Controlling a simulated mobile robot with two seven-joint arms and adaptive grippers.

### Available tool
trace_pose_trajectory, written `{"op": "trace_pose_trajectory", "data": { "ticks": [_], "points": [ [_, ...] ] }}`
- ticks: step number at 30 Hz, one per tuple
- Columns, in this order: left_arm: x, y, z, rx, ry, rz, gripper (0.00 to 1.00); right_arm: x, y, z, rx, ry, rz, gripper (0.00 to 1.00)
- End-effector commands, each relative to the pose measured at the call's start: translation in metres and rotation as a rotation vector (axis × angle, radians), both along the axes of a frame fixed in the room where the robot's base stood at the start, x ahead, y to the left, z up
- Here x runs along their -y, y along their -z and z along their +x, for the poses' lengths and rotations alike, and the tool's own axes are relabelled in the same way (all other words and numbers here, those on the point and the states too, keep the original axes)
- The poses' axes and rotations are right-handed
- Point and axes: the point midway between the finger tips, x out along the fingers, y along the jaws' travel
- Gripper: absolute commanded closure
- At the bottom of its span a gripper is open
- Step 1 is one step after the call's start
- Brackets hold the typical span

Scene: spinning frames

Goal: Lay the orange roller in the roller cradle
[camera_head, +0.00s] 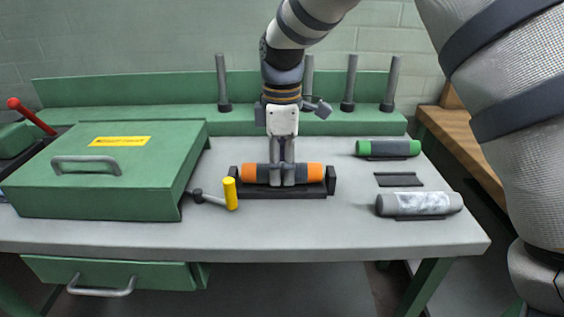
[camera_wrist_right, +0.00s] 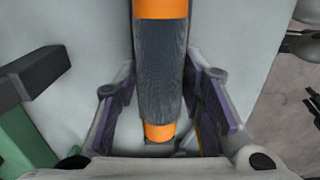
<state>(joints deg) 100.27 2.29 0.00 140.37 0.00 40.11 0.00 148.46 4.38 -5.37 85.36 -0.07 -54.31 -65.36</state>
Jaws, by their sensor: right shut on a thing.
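The orange roller (camera_head: 310,172), with orange ends and a dark grey middle, lies level between the upright end posts of the black roller cradle (camera_head: 262,191) at the table's middle. My right gripper (camera_head: 282,181) points down and is shut on the roller's grey middle. In the right wrist view the roller (camera_wrist_right: 160,75) runs between the two fingers (camera_wrist_right: 162,115). Whether the roller rests on the cradle's supports or hangs just above them, I cannot tell. My left gripper is not in view.
A yellow-ended handle (camera_head: 230,194) lies just left of the cradle, by a green case (camera_head: 90,200). At right are a green-ended roller (camera_head: 388,148), an empty black holder (camera_head: 398,180) and a grey roller (camera_head: 420,204). Several upright posts (camera_head: 348,85) stand behind.

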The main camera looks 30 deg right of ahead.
Motion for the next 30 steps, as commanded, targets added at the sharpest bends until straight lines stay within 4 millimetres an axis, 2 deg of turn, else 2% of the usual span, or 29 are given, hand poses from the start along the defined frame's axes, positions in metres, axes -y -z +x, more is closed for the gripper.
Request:
{"op": "trace_pose_trajectory", "data": {
  "ticks": [22,23,24,26,30],
  "points": [
    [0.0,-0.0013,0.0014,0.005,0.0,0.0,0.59,0.0,0.0052,0.0003,0.001,0.001,0.0,0.96],
    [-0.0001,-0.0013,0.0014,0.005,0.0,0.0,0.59,0.0,0.0053,0.0003,0.001,0.001,0.0,0.59],
    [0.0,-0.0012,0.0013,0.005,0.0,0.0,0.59,0.0,0.0053,0.0003,0.001,0.001,0.0,0.5],
    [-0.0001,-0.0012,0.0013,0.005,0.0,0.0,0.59,0.0,0.0054,0.0003,0.001,0.001,0.0,0.4],
    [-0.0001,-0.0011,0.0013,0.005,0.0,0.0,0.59,0.0001,0.0054,0.0002,0.001,0.001,0.0,0.4]
  ]
}}
